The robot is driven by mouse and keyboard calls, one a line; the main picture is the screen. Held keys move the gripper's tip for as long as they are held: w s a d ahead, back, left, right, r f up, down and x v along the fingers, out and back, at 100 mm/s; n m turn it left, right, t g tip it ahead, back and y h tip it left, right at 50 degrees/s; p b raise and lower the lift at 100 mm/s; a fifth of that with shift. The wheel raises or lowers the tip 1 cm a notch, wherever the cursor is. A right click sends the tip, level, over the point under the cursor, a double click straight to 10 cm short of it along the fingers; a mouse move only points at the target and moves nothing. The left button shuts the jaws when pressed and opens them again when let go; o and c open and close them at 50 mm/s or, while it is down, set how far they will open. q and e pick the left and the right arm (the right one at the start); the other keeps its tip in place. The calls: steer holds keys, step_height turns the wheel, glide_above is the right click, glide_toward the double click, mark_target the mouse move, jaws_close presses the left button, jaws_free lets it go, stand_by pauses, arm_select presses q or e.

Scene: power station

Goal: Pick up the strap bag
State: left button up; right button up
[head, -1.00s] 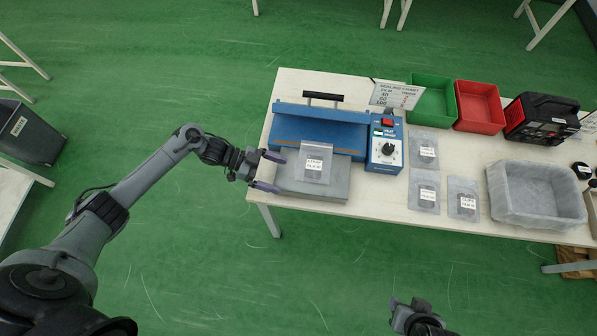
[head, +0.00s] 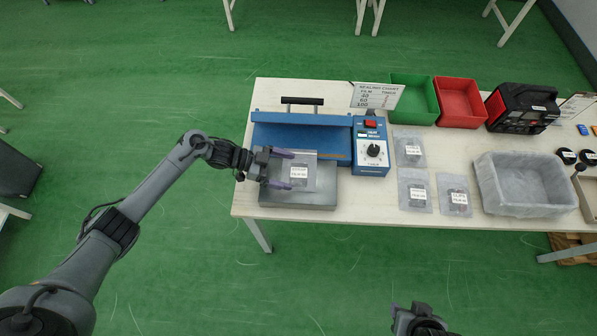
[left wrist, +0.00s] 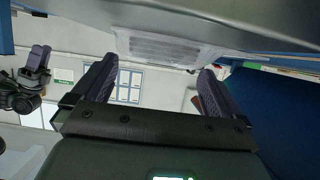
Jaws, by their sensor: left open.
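A clear bag with a dark item inside and a white label (head: 299,172) lies on the grey plate (head: 300,200) in front of the blue sealer. I take it for the strap bag, but its label is too small to read. My left gripper (head: 283,169) is open, its purple fingers reaching over the plate at the bag's left edge. In the left wrist view the translucent bag (left wrist: 165,45) shows between and beyond the open fingers (left wrist: 155,80). My right gripper (head: 418,312) is at the bottom of the head view, away from the table; its jaw state is unclear.
The blue sealer (head: 345,122) stands behind the plate, its control box (head: 371,150) to the right. Several other labelled bags (head: 415,190) lie right of it. Green (head: 415,92) and red bins (head: 460,100), a black-red machine (head: 520,108) and a grey tub (head: 525,180) stand farther right.

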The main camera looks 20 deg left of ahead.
mark_target(301, 173)
arm_select(q)
steer(key=x, duration=0.4)
steer(key=shift+w+r, duration=0.1)
steer(key=shift+r, duration=0.1)
